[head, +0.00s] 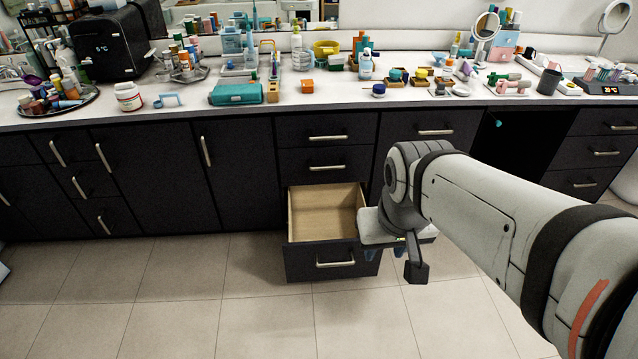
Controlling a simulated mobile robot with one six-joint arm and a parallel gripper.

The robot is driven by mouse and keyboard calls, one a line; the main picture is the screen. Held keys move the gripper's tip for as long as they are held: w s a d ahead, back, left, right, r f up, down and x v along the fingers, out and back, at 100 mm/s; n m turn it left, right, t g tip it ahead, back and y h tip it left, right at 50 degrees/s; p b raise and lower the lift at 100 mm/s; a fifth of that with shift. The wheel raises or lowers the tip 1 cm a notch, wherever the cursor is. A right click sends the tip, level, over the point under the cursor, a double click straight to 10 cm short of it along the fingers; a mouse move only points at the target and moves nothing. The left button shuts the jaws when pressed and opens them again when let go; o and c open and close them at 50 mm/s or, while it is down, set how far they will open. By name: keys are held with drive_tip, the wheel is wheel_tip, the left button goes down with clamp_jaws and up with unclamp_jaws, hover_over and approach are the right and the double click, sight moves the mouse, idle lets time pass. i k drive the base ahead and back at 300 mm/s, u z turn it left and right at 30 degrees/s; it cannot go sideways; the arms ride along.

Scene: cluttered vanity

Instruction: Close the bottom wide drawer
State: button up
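The bottom wide drawer (334,262) is pulled out below two shut drawers in the middle of the dark cabinet. Its pale wooden inside (322,212) shows and looks empty. A metal bar handle (335,262) is on its dark front. My gripper (385,254) is just right of the open drawer, low down and near its front right corner. My arm and wrist hide most of the gripper, and only blue fingertips show below. I cannot tell whether it touches the drawer or whether its fingers are apart.
The countertop (205,116) above is crowded with bottles, a teal case (235,94), a black appliance (103,47) and small cosmetics. Shut drawers and doors flank the open drawer. The tiled floor (250,310) in front is clear.

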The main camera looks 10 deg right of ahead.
sight(326, 214)
drive_tip(key=u, duration=0.05)
drive_tip(key=i, duration=1)
drive_tip(key=z, duration=0.55)
drive_tip(key=k, duration=1.1)
drive_tip(key=u, duration=0.35)
drive_tip(key=i, duration=1)
drive_tip(key=u, duration=0.05)
